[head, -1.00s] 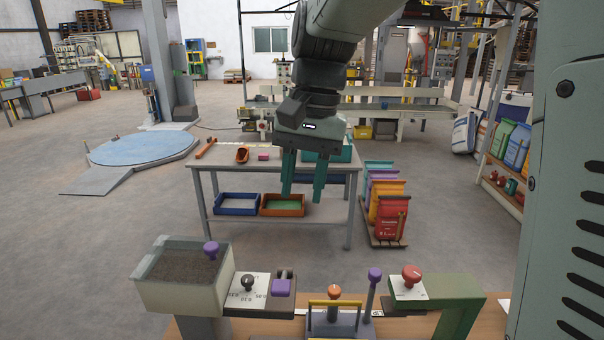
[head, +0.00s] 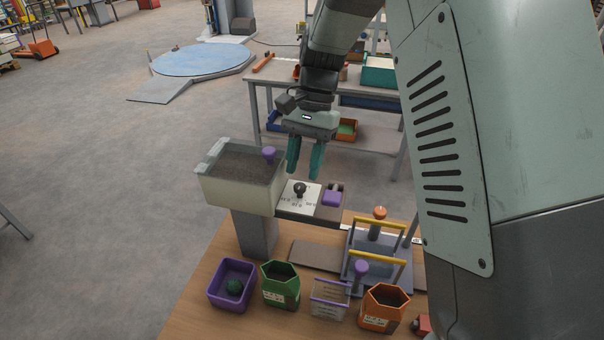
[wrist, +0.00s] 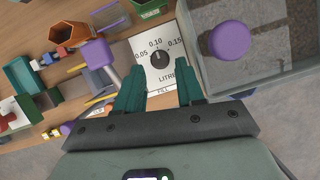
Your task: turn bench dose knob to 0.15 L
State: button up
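The bench dose knob (head: 300,188) is a small dark knob on a white dial plate (head: 294,202) beside the soil hopper. In the wrist view the knob (wrist: 160,58) sits at the centre of the plate, with marks 0.05, 0.10 and 0.15 around it and LITRE below. A pale mark on the knob seems to face 0.10, but it is small. My gripper (head: 305,168) hangs above the plate with its teal fingers apart. In the wrist view the gap of my gripper (wrist: 160,88) lines up with the knob; nothing is between the fingers.
The soil hopper (head: 218,190) with a purple-knobbed lever (head: 269,154) stands left of the dial, close to my fingers. Several bins, including a purple bin (head: 218,301), and a yellow-handled fixture (head: 358,267) stand on the bench.

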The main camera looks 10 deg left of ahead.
aim_at(300, 185)
jog(key=shift+x, duration=1.4)
jog(key=shift+c, duration=0.5)
grip_shut()
jog(key=shift+m, duration=0.3)
jog(key=m+y, duration=0.1)
jog(key=m, duration=0.1)
jog(key=m+t+y, duration=0.1)
jog(key=m, duration=0.2)
jog(key=shift+s+d+m, duration=0.1)
jog(key=shift+d+m, duration=0.15)
jog(key=shift+m, duration=0.05)
jog(key=m+t, duration=0.1)
jog(key=m, duration=0.1)
jog(key=m+t+y, duration=0.1)
jog(key=m, duration=0.2)
jog(key=shift+s+d+m, duration=0.15)
jog(key=shift+m, duration=0.15)
jog(key=shift+y, duration=0.3)
